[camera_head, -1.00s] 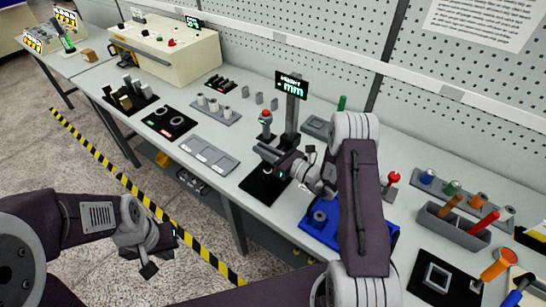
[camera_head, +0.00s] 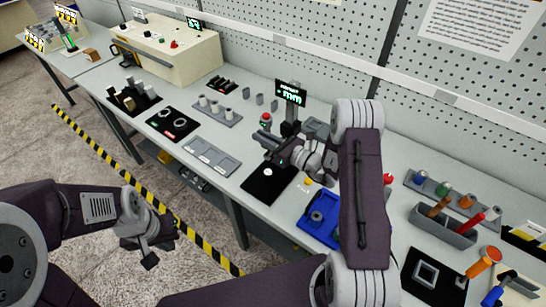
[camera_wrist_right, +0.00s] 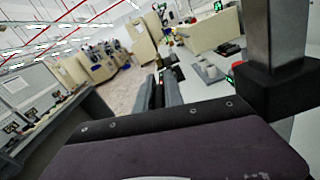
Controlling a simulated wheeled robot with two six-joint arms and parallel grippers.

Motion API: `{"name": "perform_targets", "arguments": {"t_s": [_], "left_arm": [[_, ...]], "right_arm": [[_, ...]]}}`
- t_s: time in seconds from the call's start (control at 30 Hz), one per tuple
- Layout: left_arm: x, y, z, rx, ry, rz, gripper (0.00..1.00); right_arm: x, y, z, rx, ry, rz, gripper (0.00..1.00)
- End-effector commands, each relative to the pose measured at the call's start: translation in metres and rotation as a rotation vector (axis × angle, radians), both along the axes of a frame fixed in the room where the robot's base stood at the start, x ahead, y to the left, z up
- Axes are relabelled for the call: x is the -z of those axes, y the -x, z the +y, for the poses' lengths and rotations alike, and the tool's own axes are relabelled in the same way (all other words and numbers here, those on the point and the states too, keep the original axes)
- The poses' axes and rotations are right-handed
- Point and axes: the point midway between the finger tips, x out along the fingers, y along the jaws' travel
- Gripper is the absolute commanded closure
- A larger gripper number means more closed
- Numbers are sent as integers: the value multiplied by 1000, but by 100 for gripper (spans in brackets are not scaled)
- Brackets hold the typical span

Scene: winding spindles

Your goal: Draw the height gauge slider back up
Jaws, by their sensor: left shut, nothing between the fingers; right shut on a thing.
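The height gauge stands on the worktable with a black base (camera_head: 262,186), an upright dark column (camera_head: 289,114) and a lit display (camera_head: 291,93) on top. A small pale disc (camera_head: 268,172) lies on the base. My right gripper (camera_head: 264,140) is shut on the gauge's slider, raised above the base in front of the column. The held part is mostly hidden by the fingers. In the right wrist view a black block (camera_wrist_right: 282,88) surrounds the metal column, right of the dark fingers (camera_wrist_right: 160,90). My left gripper (camera_head: 160,245) is shut and empty, over the floor before the table.
A red-topped device (camera_head: 265,120) stands close behind my right gripper. A blue fixture (camera_head: 318,220) lies right of the gauge base. A grey plate (camera_head: 212,157) and a holder with pale cylinders (camera_head: 217,112) lie to its left. Pegboard (camera_head: 330,45) rises behind.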

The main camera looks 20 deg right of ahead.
Motion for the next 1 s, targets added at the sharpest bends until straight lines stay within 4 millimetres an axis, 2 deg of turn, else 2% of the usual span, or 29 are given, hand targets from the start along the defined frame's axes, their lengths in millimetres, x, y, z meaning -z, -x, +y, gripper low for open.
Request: {"name": "perform_targets", "arguments": {"t_s": [0.1,1.0], "left_arm": [[-10,0,0,0,0,0,100],[-56,0,0,0,0,0,100]], "right_arm": [[-13,-1,-1,2,-2,-4,100],[-76,0,0,2,-1,-3,100]]}}
